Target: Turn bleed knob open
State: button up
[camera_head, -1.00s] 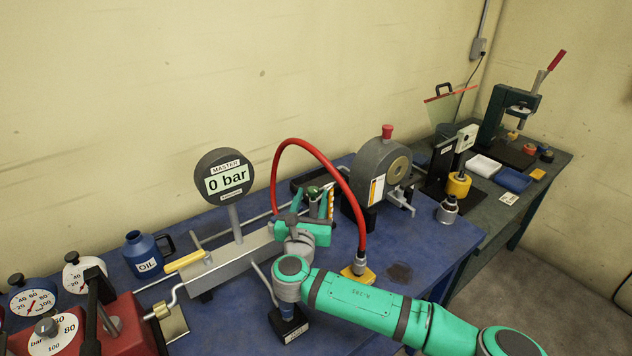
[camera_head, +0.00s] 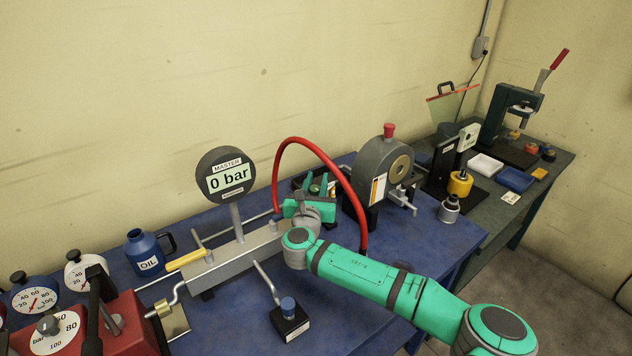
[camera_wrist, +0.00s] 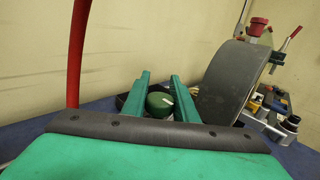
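A round dark green knob with a white mark (camera_wrist: 160,103) shows in the wrist view; I take it for the bleed knob. It sits between the two fingers of my gripper (camera_wrist: 159,97), with a gap visible at each side. In the head view my gripper (camera_head: 317,186) is over the back of the blue bench, beside the red hose, and the green knob (camera_head: 314,189) shows partly between the fingers. My gripper is open. The knob's base is hidden, and I cannot tell how deep the fingers reach around it.
The red hose (camera_head: 333,163) arches close by my gripper. A grey round housing (camera_head: 377,172) stands to the right. A black block with a blue cap (camera_head: 290,320) stands at the front. Bare blue bench lies left of it.

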jog(key=shift+d, duration=0.15)
jog(key=shift+c, duration=0.5)
jog(key=shift+y, duration=0.3)
jog(key=n+y, duration=0.2)
jog(key=shift+a+y, duration=0.35)
jog(key=shift+y, duration=0.05)
jog(key=n+y, duration=0.1)
jog(key=y, duration=0.1)
jog(key=a+n+y, duration=0.1)
jog(key=n+y, duration=0.1)
jog(key=y, duration=0.1)
jog(key=shift+s+a+n+g, duration=0.1)
jog(key=shift+s+n+g, duration=0.05)
jog(key=shift+n+g, duration=0.2)
jog(key=shift+s+a+r+n+g+y, duration=0.1)
jog(key=shift+s+a+n+g+y, duration=0.4)
jog(key=shift+n+g+y, duration=1.75)
jog(key=shift+s+a+n+g+y, duration=0.45)
jog(key=shift+n+g+y, duration=1.4)
jog(key=shift+g, duration=0.75)
jog(key=shift+s+a+r+n+g+y, duration=0.1)
jog(key=shift+s+a+n+g+y, duration=0.4)
jog(key=shift+n+g+y, duration=1.75)
jog(key=shift+s+g, duration=0.1)
jog(key=shift+g, duration=0.45)
jog(key=o, duration=1)
jog(key=shift+f+h, duration=0.15)
jog(key=shift+h, duration=0.1)
